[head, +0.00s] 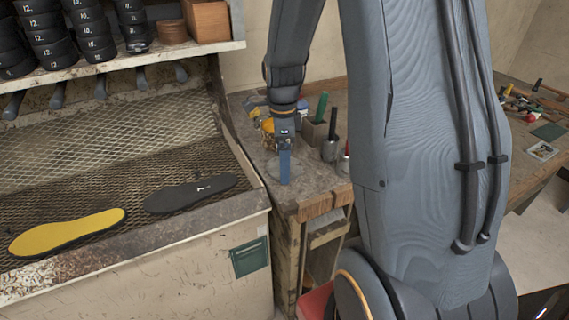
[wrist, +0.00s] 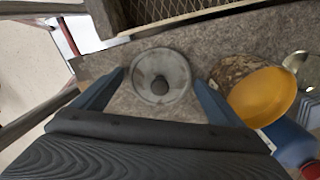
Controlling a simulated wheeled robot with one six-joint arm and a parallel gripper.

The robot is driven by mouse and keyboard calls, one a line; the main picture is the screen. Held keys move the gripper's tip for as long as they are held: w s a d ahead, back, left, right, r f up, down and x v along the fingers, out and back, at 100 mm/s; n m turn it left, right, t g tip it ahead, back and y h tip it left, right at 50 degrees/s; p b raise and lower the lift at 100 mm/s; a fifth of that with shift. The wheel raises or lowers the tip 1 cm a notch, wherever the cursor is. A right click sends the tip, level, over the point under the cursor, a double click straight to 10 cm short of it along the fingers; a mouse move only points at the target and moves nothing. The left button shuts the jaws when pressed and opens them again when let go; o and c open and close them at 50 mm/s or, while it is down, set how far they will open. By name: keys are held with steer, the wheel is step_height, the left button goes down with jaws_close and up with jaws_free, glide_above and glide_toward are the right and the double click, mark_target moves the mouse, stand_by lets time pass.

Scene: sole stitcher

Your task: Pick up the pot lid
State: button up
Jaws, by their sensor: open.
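The pot lid (wrist: 161,91) is a round grey disc with a dark knob in its middle. It lies flat on the small worn bench in the wrist view. In the head view the lid (head: 273,172) is partly hidden behind my gripper. My gripper (wrist: 162,80) is open, with one blue finger on each side of the lid in the picture. In the head view my gripper (head: 285,182) points down over the bench. I cannot tell how far the fingertips are above the bench top.
A yellow-topped pot (wrist: 263,95) stands close to the right of the lid in the wrist view. A grey cup (head: 330,150) with tools stands on the bench (head: 310,199). A mesh tray (head: 100,178) with a yellow sole (head: 68,230) and a dark sole (head: 190,194) lies to the left.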

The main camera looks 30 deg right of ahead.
steer(key=shift+f, duration=0.1)
steer(key=shift+c, duration=0.5)
steer(key=c, duration=0.7)
steer(key=r, duration=0.3)
steer(key=r+b, duration=0.1)
steer(key=r, duration=0.3)
steer(key=w+r+b, duration=0.1)
steer(key=r, duration=0.2)
steer(key=shift+d+r, duration=0.1)
steer(key=shift+r, duration=0.1)
steer(key=w+d+r+n+p, duration=0.2)
steer(key=w+p, duration=0.1)
steer(key=w, duration=0.2)
steer(key=w+d+r+n+p, duration=0.1)
steer(key=w+r+n+p, duration=0.1)
steer(key=w+p, duration=0.3)
steer(key=shift+n, duration=0.3)
steer(key=shift+w+d+f+b, duration=0.1)
steer(key=shift+w+f+b, duration=0.1)
steer(key=shift+f+b, duration=0.8)
steer(key=shift+w+d+f+b, duration=0.1)
steer(key=shift+w+f+b, duration=0.3)
steer(key=shift+f, duration=0.85)
steer(key=shift+w+f+b, duration=0.1)
steer(key=shift+f+b, duration=0.85)
steer(key=shift+f, duration=0.2)
